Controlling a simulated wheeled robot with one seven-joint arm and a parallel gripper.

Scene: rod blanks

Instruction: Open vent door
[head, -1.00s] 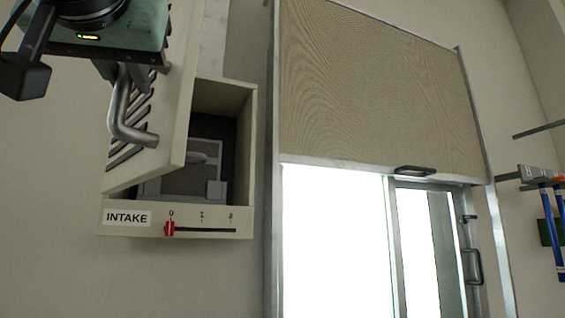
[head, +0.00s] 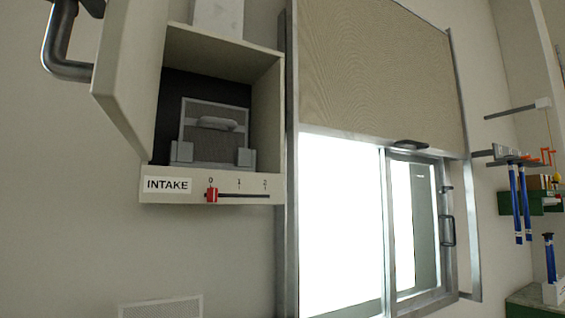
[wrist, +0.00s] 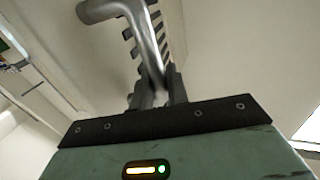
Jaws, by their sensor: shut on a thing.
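The vent door (head: 133,75) of the INTAKE box stands wide open, swung out to the left of the box opening. Its bent metal handle (head: 66,64) shows at the upper left and also in the wrist view (wrist: 143,35). My gripper (wrist: 158,88) is shut on the handle, with its fingers around the bar's end. In the head view most of my gripper is cut off by the top edge.
Inside the box is a mesh filter panel (head: 214,133) with a grip. A red slider (head: 212,195) sits at 0 beside the INTAKE label (head: 167,185). A shuttered window (head: 375,75) stands right of the box.

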